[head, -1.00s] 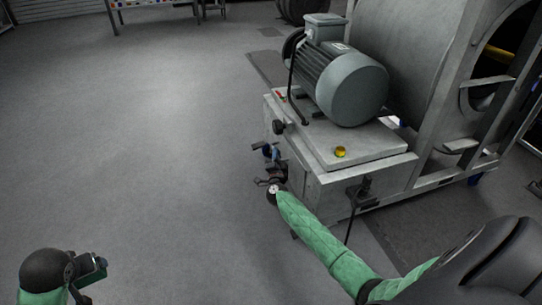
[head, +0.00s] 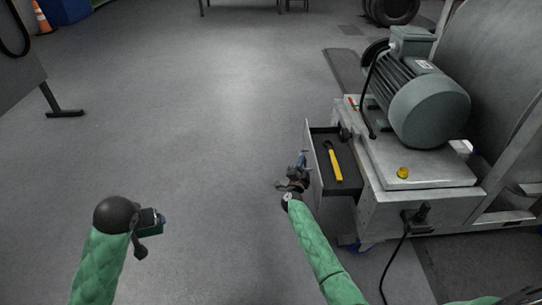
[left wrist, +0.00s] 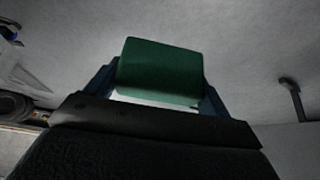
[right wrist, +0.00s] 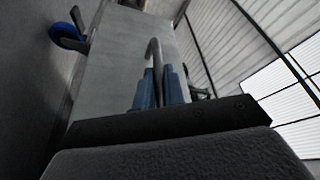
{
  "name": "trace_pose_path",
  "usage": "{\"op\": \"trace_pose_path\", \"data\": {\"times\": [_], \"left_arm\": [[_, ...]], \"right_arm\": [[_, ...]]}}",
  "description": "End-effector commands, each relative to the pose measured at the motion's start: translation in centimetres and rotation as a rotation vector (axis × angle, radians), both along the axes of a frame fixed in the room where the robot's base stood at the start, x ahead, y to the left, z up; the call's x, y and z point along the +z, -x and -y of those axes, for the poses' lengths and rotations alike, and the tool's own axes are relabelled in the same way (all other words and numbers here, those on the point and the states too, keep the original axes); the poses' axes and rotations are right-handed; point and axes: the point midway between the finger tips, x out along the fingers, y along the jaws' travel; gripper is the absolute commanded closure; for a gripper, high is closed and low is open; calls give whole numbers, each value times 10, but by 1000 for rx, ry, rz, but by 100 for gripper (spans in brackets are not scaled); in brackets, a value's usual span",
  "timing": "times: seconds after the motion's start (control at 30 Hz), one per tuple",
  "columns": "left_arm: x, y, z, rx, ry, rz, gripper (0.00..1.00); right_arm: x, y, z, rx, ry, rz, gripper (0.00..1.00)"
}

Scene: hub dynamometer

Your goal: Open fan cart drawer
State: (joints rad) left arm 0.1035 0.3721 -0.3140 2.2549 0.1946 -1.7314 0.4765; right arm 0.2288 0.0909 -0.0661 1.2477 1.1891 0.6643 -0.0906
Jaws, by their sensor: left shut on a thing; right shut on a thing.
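The fan cart (head: 400,205) is a grey metal cart at right. Its drawer (head: 312,150) stands pulled out on the left side, showing a dark inside with a yellow-handled tool (head: 333,160) lying in it. My right gripper (head: 300,170) is at the outer face of the drawer, shut on the drawer handle (right wrist: 153,52), a curved grey bar between the blue fingers in the right wrist view. My left gripper (head: 152,218) is at lower left, away from the cart, shut on a dark green block (left wrist: 160,68).
A grey motor (head: 425,100) and a yellow knob (head: 403,172) sit on the cart top. A black cable (head: 390,262) hangs from the cart's front side. A stand foot (head: 65,113) and an orange cone (head: 40,18) are at far left. The floor between is clear.

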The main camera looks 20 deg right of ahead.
Motion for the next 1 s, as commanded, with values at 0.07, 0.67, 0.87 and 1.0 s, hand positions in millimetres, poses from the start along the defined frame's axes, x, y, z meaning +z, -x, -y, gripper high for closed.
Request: {"op": "trace_pose_path", "data": {"times": [0.07,0.67,0.87,1.0], "left_arm": [[5,0,0,0,0,0,40],[10,0,0,0,0,0,40],[10,0,0,0,0,0,40],[10,0,0,0,0,0,40]], "right_arm": [[0,-3,-16,0,-3,-2,100],[-2,-12,-55,-1,-1,-1,100],[-2,-12,-55,-1,0,-1,100],[-1,-12,-55,-1,0,-1,67]]}}
